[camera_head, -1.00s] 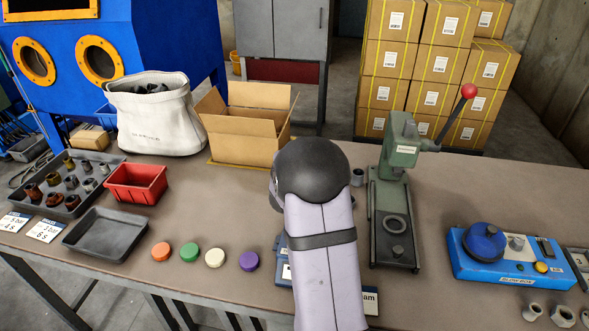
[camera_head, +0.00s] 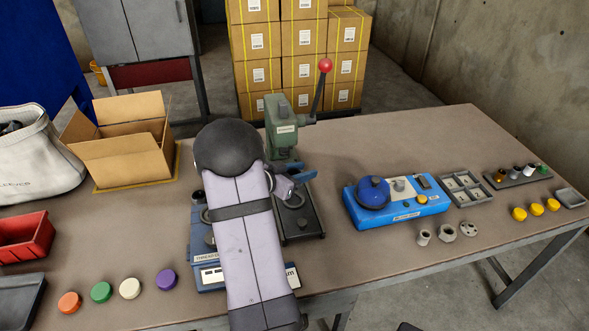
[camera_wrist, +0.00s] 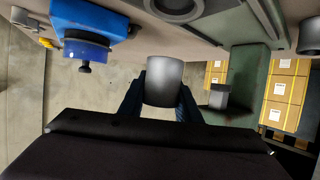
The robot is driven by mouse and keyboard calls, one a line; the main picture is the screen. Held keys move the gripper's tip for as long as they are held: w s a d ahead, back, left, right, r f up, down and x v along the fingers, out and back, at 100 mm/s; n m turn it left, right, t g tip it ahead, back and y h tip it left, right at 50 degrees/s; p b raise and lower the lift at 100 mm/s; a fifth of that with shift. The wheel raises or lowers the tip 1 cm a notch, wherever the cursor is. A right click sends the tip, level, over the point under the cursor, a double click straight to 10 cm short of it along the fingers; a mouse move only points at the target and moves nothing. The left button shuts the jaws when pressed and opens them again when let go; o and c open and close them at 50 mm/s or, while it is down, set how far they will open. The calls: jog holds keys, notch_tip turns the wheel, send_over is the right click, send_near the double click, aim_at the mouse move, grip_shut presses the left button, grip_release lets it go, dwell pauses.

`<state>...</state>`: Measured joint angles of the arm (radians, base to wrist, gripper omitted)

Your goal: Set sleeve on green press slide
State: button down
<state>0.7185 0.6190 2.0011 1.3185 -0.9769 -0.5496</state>
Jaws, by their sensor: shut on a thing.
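My gripper (camera_wrist: 160,100) is shut on a grey sleeve (camera_wrist: 164,80), which stands out between the two fingers in the wrist view. In the head view the fingers (camera_head: 295,180) are at the front of the green press (camera_head: 282,130), above its dark slide bed (camera_head: 306,228). A round ring seat (camera_wrist: 178,8) shows at the top edge of the wrist view, apart from the sleeve. The green press column (camera_wrist: 248,75) and its grey ram (camera_wrist: 219,95) are right of the sleeve there. The sleeve cannot be made out in the head view, and my arm hides part of the bed.
A blue box with a round blue cap (camera_head: 373,192) stands right of the press. Several small grey parts (camera_head: 446,234) lie in front of it. A blue fixture (camera_head: 208,275) is partly hidden behind my arm. The press lever with a red knob (camera_head: 325,66) rises at the back.

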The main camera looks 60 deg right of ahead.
notch_tip(320, 180, down, 6)
jog(key=b, duration=0.6)
jog(key=shift+r, duration=0.15)
jog(key=shift+p, duration=0.6)
dwell(1.4)
jog(key=shift+f+b, duration=0.35)
jog(key=shift+f, duration=0.25)
dwell(0.5)
jog(key=c, duration=1.6)
grip_release()
jog(key=shift+a, duration=0.15)
